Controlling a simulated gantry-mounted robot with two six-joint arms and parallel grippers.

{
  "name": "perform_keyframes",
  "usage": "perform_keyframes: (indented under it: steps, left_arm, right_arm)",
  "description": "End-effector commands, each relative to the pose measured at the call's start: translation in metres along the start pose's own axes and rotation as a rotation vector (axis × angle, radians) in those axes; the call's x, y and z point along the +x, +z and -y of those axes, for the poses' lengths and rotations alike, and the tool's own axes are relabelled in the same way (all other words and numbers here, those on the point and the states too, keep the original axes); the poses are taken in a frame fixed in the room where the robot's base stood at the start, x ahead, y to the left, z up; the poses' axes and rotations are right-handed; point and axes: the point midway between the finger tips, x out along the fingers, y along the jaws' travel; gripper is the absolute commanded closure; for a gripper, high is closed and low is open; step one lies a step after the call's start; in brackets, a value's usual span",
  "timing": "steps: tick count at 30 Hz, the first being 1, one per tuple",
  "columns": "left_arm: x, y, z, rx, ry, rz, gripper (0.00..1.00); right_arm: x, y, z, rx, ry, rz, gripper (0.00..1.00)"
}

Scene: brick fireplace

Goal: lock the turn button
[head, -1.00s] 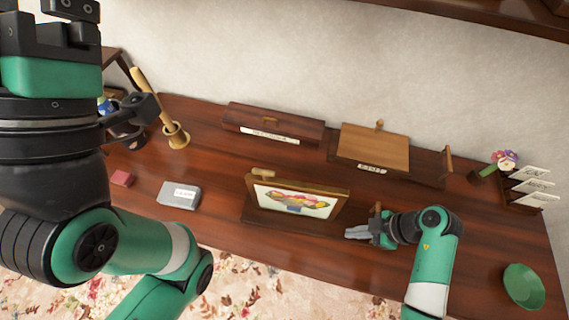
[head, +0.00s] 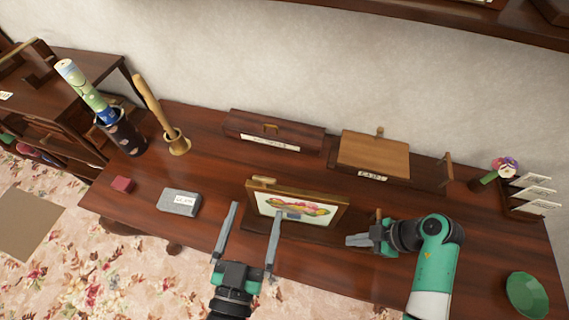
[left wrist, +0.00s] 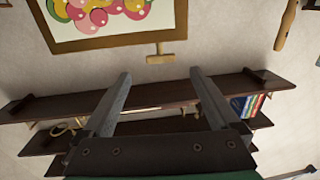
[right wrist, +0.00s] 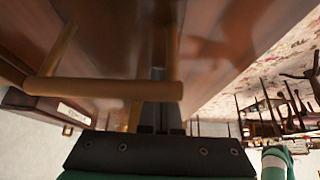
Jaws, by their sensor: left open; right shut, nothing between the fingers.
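The turn button (head: 264,181) is a small light-wood bar on the top edge of a framed fruit picture (head: 298,207), left of its middle. In the left wrist view the turn button (left wrist: 160,55) looks like a T beside the frame's edge, with the picture (left wrist: 100,18) upside down. My left gripper (head: 257,212) is open and empty in front of the frame's left part, pointing toward it. My right gripper (head: 350,240) is shut and empty by the frame's lower right. In the right wrist view its fingers (right wrist: 158,75) are together beside a wooden bar (right wrist: 100,88).
Behind stand a dark box (head: 274,130) with a label and a light-wood lidded box (head: 373,153). A green bowl (head: 527,295) is right.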

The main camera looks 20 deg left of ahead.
Motion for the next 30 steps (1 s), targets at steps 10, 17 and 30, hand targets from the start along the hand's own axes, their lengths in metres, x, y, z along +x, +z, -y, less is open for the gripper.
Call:
perform_keyframes:
  steps: [10,17,30]
  left_arm:
    - [0.055,0.0,0.002,-0.002,-0.008,-0.003,0.05]
    - [0.102,0.0,0.002,-0.002,-0.005,-0.003,0.05]
    - [0.12,0.001,0.001,-0.002,-0.002,-0.002,0.05]
  right_arm:
    - [0.004,0.004,0.002,0.007,-0.003,0.007,1.0]
    - [0.004,0.004,0.002,0.007,-0.003,0.007,1.0]
    - [0.004,0.004,0.002,0.007,-0.002,0.007,1.0]
